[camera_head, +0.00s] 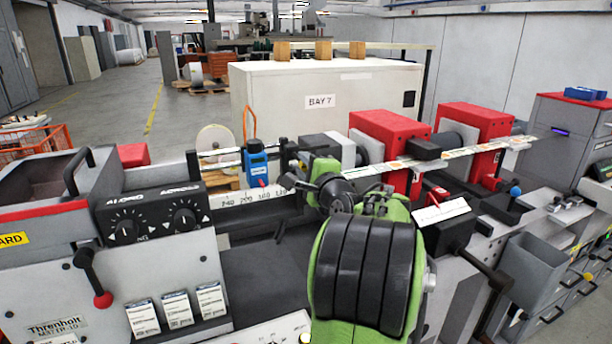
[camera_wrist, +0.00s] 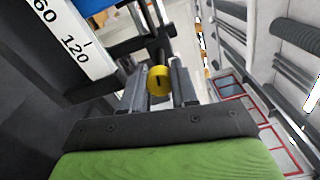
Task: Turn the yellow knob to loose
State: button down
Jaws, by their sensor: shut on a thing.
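The yellow knob (camera_wrist: 159,82) shows in the wrist view as a small round cap with a dark mark across its face. My gripper (camera_wrist: 158,88) is shut on it, with one grey finger on each side. In the head view the knob is hidden behind my green and black arm, and the fingers do not show clearly there. A number scale (camera_wrist: 72,40) with 60 and 120 lies to the upper left of the knob in the wrist view; the scale also shows in the head view (camera_head: 240,197).
A blue block (camera_head: 256,165) stands by the scale. Two red housings (camera_head: 388,140) stand behind my arm at the right. A control panel with dials (camera_head: 150,215) and a red-tipped lever (camera_head: 95,280) are at the left. A grey bin (camera_head: 532,268) is at the right.

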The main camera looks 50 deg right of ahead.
jog(key=shift+f+n+b, duration=0.1)
jog(key=shift+n+b, duration=0.55)
jog(key=shift+n, duration=0.35)
jog(key=c, duration=0.9)
grip_release()
jog(key=shift+o, duration=0.2)
jog(key=shift+s, duration=0.1)
jog(key=b+v, duration=0.2)
jog(key=v, duration=1.3)
jog(key=shift+s+a, duration=0.2)
jog(key=shift+s, duration=0.05)
